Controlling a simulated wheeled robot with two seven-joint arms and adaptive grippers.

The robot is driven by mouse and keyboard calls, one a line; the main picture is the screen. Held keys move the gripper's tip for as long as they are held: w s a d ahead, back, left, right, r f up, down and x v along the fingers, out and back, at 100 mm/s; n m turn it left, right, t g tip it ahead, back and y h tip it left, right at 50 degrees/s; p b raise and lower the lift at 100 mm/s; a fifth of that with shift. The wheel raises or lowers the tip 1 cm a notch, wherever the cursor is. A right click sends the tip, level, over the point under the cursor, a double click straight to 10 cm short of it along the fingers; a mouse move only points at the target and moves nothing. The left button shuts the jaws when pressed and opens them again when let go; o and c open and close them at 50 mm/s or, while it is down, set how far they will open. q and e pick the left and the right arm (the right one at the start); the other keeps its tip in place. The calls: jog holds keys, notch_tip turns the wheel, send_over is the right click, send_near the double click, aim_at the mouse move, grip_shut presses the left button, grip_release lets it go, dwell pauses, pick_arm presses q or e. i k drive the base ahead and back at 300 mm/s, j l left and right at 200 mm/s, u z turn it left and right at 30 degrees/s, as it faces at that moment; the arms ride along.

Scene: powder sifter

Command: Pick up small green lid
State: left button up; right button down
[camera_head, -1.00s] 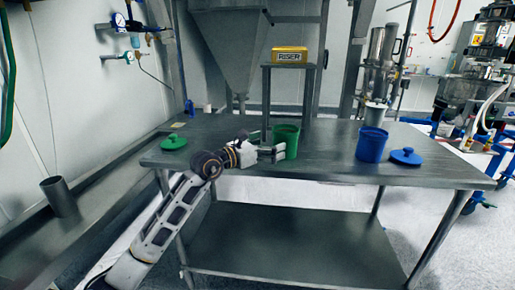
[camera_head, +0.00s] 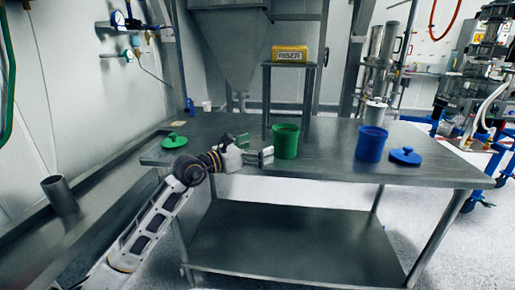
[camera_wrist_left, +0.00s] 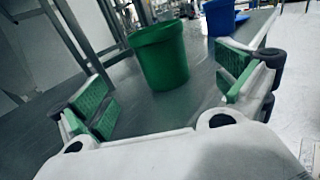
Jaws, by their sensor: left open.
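The small green lid (camera_head: 174,140) lies flat near the left end of the steel table (camera_head: 330,167), its knob up. The green container (camera_head: 286,141) stands upright to the right of my left gripper (camera_head: 258,148). The gripper is open and empty, pointing right towards the container and apart from it. In the left wrist view the container (camera_wrist_left: 160,56) stands ahead, beyond the spread green-padded fingers (camera_wrist_left: 168,92). The lid does not show in that view. My right gripper is not in view.
A blue container (camera_head: 371,143) and a blue lid (camera_head: 406,155) are on the right half of the table. A metal riser (camera_head: 294,66) with a yellow box (camera_head: 289,53) stands behind the green container. The table is clear between the green and blue containers.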

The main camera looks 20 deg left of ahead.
aim_at(173, 141)
jog(key=u, duration=1.5)
